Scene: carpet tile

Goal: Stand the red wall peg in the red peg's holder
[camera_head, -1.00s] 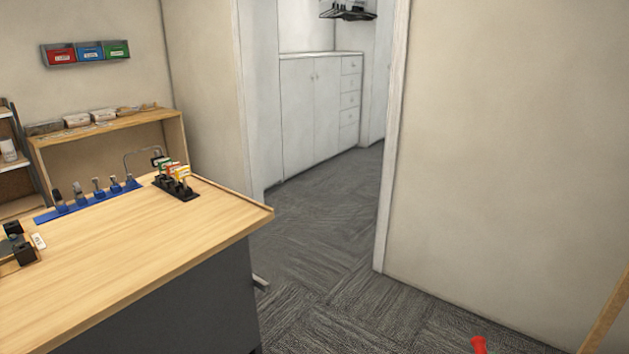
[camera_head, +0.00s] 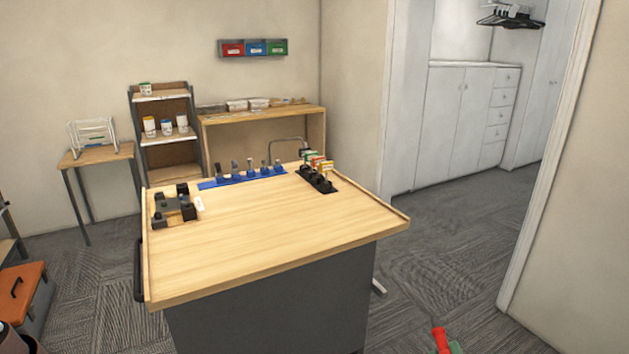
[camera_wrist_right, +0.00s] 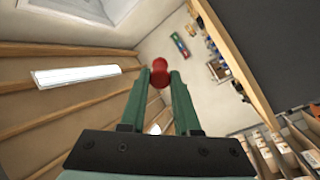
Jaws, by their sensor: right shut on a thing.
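The red wall peg (camera_head: 440,340) shows at the bottom edge of the head view, with only its upper part in sight. My right gripper (camera_wrist_right: 160,82), with green fingers, is shut on it; in the wrist view the peg's round red end (camera_wrist_right: 159,68) sits between the fingertips. The peg is held in the air, in front of and right of the workbench. On the bench's far right corner stands a black holder rack (camera_head: 317,181) with several coloured cards, red among them. Which socket goes with the red card is too small to tell. My left gripper is not in view.
The wooden workbench (camera_head: 250,240) has a blue tool rack (camera_head: 243,178) along its back edge and a dark fixture (camera_head: 176,208) at its left. A thin bent lamp-like arm rises behind the holder rack. The bench's middle is bare. Carpet is free right of it.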

